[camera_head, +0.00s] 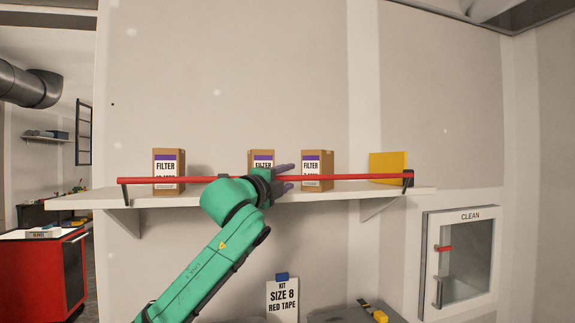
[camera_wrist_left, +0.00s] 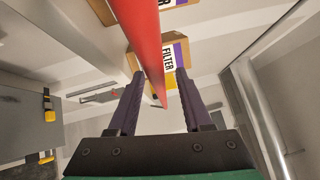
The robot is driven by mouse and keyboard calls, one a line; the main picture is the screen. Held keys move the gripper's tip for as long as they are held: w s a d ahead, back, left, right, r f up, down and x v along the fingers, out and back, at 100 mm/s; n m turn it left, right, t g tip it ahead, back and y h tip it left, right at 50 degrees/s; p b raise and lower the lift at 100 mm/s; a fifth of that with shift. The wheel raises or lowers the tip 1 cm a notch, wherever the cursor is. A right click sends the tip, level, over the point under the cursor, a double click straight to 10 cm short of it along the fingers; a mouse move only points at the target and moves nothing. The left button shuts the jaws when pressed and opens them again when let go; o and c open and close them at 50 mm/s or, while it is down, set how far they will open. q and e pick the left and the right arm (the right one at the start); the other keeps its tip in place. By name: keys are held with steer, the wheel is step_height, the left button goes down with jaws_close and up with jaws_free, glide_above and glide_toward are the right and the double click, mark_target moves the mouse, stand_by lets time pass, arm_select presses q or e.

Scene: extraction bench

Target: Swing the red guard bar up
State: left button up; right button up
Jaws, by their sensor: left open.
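The red guard bar (camera_head: 350,177) lies level along the front of a white wall shelf (camera_head: 85,201). It runs from a dark bracket (camera_head: 125,191) at the left to a dark bracket (camera_head: 408,178) at the right. My left gripper (camera_head: 290,177) is open near the bar's middle, one finger above the bar and one below. In the left wrist view the bar (camera_wrist_left: 148,35) passes between the two fingers (camera_wrist_left: 160,74), with no clear contact. My left forearm comes up from below. My right gripper is not in view.
Three brown filter boxes (camera_head: 168,160) and a yellow block (camera_head: 388,163) stand on the shelf behind the bar. A "CLEAN" hatch (camera_head: 470,217) is at right, a red cabinet (camera_head: 72,272) at left. A kit sign (camera_head: 283,302) stands below.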

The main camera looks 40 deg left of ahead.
arm_select(q)
steer(key=shift+w+f, duration=0.1)
steer(key=shift+w, duration=0.3)
jaws_close()
steer(key=shift+w+a+r+n+g+h, duration=0.2)
steer(key=shift+w+a+n+g, duration=0.25)
steer(key=shift+n+g, duration=0.4)
steer(key=shift+w+a+r+n+g+h, duration=0.1)
steer(key=shift+w+a+r+n+g, duration=0.1)
steer(key=shift+a+n+g, duration=0.45)
steer(key=shift+d, duration=0.15)
jaws_free()
steer(key=shift+f, duration=0.1)
